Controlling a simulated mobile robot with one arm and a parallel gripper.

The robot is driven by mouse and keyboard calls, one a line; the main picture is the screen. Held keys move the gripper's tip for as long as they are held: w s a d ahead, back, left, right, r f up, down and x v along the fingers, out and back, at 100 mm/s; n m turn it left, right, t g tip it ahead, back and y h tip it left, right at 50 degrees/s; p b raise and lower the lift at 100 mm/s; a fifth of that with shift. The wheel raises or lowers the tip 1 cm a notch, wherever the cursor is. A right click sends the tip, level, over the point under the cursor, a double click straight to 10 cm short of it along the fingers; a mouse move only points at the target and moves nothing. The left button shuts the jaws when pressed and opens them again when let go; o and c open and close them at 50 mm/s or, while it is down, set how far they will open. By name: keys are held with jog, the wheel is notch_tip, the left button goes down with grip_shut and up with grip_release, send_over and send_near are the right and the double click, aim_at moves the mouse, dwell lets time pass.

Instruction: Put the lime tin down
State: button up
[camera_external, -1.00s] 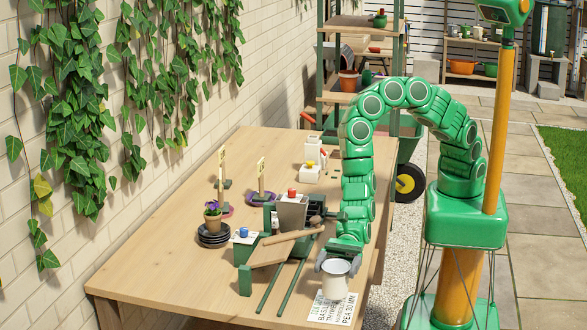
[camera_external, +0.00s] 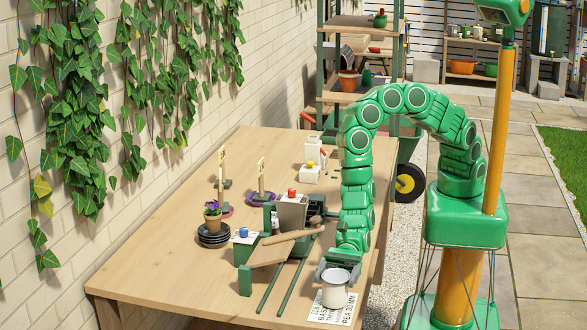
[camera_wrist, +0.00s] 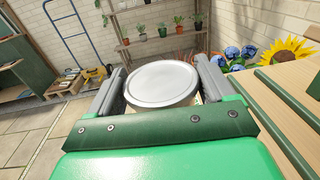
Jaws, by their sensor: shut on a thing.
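The lime tin (camera_external: 335,294) is a pale cylinder with a grey top, upright at the table's near right edge. My gripper (camera_external: 338,274) is shut on it, with one finger on each side. In the wrist view, the tin's round grey lid (camera_wrist: 162,83) sits between the fingers of my gripper (camera_wrist: 160,90). The tin is over a white printed sheet (camera_external: 322,312). I cannot tell whether its base touches the sheet; the tin's side is largely hidden in the wrist view.
A wooden chute (camera_external: 272,252) and green rods (camera_external: 270,287) lie left of the tin. A grey hopper (camera_external: 291,213), a potted purple flower (camera_external: 213,222) and a white dispenser (camera_external: 311,172) stand further back. The wooden table (camera_external: 165,265) is clear at front left.

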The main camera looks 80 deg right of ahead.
aim_at(339, 269)
jog(key=shift+f, duration=0.25)
jog(key=o, duration=1.1)
jog(key=shift+d, duration=0.15)
jog(key=shift+d, duration=0.9)
jog(key=r, duration=0.2)
jog(key=d+r, duration=0.1)
jog(key=r, duration=0.1)
jog(key=shift+s, duration=0.1)
jog(key=shift+r, duration=1.55)
